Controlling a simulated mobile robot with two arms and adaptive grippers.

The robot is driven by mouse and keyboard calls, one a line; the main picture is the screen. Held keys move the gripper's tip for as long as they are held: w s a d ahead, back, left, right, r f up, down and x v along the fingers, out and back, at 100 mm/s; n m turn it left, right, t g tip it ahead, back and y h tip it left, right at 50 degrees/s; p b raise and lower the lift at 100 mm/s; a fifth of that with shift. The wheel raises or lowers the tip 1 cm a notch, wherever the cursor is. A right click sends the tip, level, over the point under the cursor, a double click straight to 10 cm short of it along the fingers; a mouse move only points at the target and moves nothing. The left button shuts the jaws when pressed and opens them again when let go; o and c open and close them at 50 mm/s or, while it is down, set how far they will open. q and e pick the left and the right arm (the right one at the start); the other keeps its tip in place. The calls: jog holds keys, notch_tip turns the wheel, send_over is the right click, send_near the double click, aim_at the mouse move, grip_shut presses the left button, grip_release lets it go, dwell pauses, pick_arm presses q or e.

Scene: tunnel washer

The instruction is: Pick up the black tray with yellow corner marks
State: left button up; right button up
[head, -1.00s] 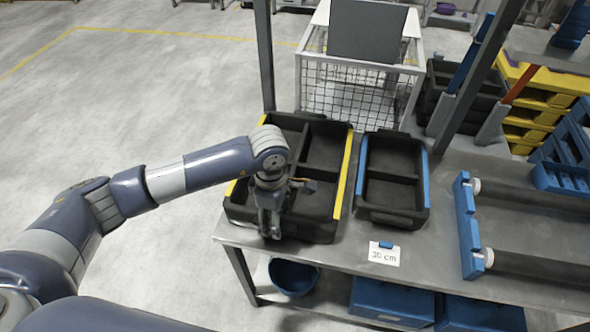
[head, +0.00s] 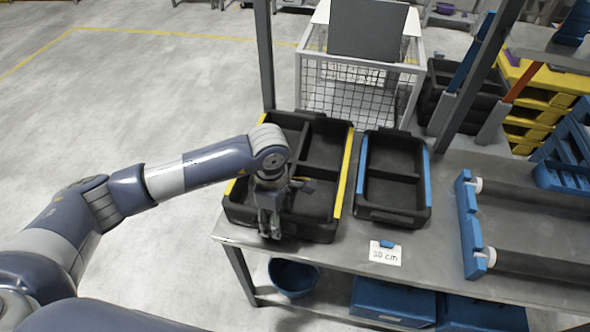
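The black tray with yellow marks (head: 325,206) sits on the left end of the grey metal table. Yellow strips run along its right and left edges, and dividers split its inside. My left gripper (head: 270,228) points down at the tray's front left part, close to its front wall. The arm and gripper hide part of the tray's left side and front. I cannot tell whether the fingers are open or closed on the front wall. My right gripper is not in view.
A smaller black tray with blue edges (head: 393,214) stands just to the right. A "30 cm" card (head: 386,254) lies at the table's front. A blue roller frame (head: 468,228) is further right. A wire cage (head: 350,93) stands behind. Blue bins sit below.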

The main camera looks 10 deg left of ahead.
pick_arm(q)
jog(key=shift+c, duration=0.2)
jog(key=c, duration=1.3)
